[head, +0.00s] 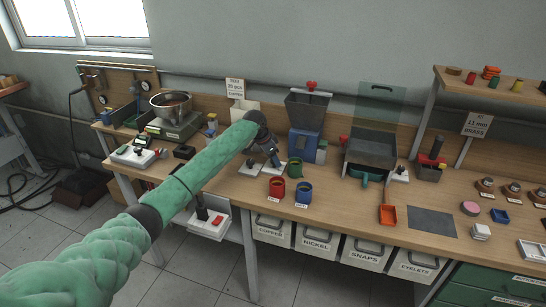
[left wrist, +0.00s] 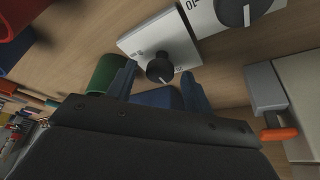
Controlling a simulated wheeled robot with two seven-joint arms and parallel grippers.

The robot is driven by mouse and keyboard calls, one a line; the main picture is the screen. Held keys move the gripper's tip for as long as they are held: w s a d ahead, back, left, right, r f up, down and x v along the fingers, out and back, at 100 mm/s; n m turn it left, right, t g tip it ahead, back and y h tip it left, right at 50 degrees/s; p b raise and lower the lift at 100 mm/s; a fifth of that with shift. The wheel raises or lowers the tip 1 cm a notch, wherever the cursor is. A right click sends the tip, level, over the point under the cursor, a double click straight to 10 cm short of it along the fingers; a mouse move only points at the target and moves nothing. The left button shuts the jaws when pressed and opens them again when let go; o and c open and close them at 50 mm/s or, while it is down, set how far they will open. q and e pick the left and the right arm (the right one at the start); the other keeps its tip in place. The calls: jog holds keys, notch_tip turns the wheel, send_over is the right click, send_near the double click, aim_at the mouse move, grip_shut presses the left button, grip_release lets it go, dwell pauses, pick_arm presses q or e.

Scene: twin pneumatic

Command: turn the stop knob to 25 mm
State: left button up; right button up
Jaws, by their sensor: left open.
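A black knob with a white pointer line (left wrist: 160,68) sits on a white scale plate (left wrist: 150,36) in the left wrist view. Its printed numbers are too blurred to read, so I cannot tell its setting. My left gripper (left wrist: 158,76) is open, with one finger on each side of this knob in the picture and gaps between. A second, larger black knob (left wrist: 237,10) is on another white plate at the top. In the head view my left gripper (head: 272,161) is over the bench by the blue machine (head: 304,146), largely hiding the knobs. My right gripper is not in view.
Red (head: 277,189), green (head: 295,168) and blue (head: 304,195) cups stand close by my left gripper. The green cup also shows beside the left finger in the wrist view (left wrist: 104,72). An orange scoop (head: 388,215) and dark mat (head: 432,222) lie farther right.

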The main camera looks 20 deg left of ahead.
pick_arm(q)
jog(key=c, duration=1)
jog(key=shift+o, duration=0.2)
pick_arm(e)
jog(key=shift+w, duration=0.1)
